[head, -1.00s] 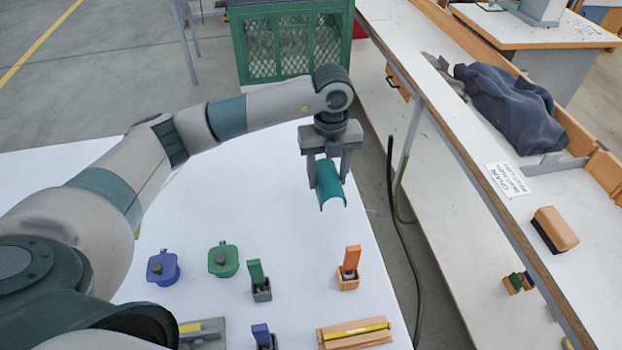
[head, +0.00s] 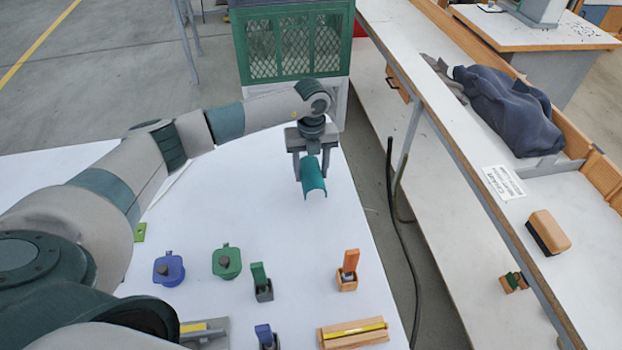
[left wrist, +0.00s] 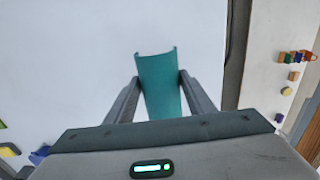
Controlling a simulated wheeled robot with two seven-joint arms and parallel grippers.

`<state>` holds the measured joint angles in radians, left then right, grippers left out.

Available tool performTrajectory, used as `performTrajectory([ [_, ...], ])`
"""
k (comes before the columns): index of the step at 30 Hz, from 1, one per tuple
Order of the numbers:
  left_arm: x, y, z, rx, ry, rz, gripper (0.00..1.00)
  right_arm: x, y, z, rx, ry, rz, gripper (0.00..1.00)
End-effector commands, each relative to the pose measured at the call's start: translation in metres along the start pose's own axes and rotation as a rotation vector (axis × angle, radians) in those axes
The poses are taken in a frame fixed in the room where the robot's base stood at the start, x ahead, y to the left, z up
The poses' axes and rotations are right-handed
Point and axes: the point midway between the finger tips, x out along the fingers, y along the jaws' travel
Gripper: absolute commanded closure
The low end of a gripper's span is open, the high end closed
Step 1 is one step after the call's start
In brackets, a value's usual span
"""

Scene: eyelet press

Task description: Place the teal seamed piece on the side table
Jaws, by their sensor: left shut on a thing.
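The teal seamed piece (head: 313,178) is a curved, half-pipe-shaped sheet. My left gripper (head: 311,172) is shut on it, with one finger on each side, over the far right part of the white side table (head: 230,190). In the left wrist view the teal piece (left wrist: 158,85) sits between the two fingers (left wrist: 160,92) and sticks out beyond them, over the white surface. I cannot tell whether its lower edge touches the table. My right gripper is not in view.
A blue lidded pot (head: 168,270), a green one (head: 227,262), small upright stamps (head: 261,282) and a wooden tray (head: 353,333) stand nearer on the table. A green crate (head: 293,40) is behind. A long bench (head: 500,200) runs along the right, beyond a dark cable (head: 396,235).

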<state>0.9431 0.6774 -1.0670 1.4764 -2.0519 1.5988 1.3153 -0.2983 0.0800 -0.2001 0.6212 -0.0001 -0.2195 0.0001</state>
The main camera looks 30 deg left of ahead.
Motion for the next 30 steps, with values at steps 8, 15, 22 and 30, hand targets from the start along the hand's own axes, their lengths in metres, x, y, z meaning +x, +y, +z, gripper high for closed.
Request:
performTrajectory([
  [8, 0.027, 0.001, -0.001, -0.001, 0.003, 0.003, 0.73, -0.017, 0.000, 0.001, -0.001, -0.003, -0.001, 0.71],
  [15, 0.039, 0.000, 0.000, 0.000, 0.000, 0.001, 0.73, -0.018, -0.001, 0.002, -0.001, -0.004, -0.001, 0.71],
  [22, 0.041, 0.000, 0.000, 0.000, 0.000, 0.001, 0.73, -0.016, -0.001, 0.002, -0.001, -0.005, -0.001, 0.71],
  [30, 0.041, 0.000, 0.000, 0.000, 0.000, 0.001, 0.32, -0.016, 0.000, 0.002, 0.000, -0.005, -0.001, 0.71],
])
